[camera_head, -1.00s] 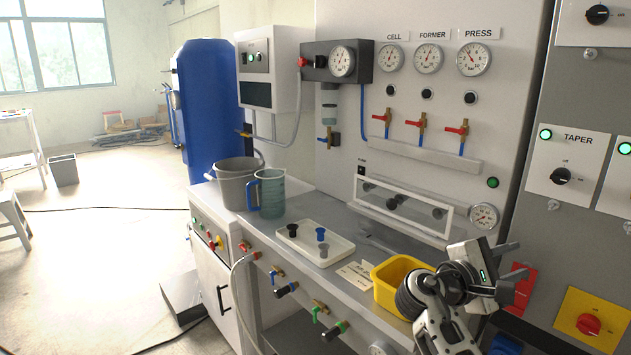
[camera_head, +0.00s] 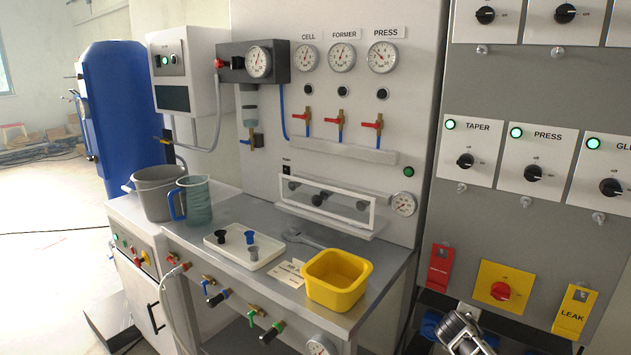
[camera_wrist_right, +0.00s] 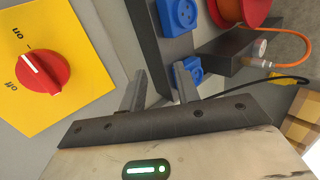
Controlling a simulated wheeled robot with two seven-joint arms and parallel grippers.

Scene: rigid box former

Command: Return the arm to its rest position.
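In the head view only a small piece of my right arm shows at the bottom edge, in front of the grey cabinet (camera_head: 560,90). The right wrist view shows my right gripper (camera_wrist_right: 160,85) with its two grey fingers apart and nothing between them. Beside the fingers, to the left in that view, is a red rotary switch (camera_wrist_right: 42,65) on a yellow plate; the same switch shows in the head view (camera_head: 501,291). I cannot judge the exact distance to it. My left gripper is not in view.
A yellow bin (camera_head: 337,300) stands on the bench's right end. A white tray (camera_head: 225,256) with small plugs, a blue-handled jug (camera_head: 198,202) and a grey bucket (camera_head: 152,200) are farther left. Blue sockets (camera_wrist_right: 178,14) and an orange cable (camera_wrist_right: 225,58) lie beyond the fingers.

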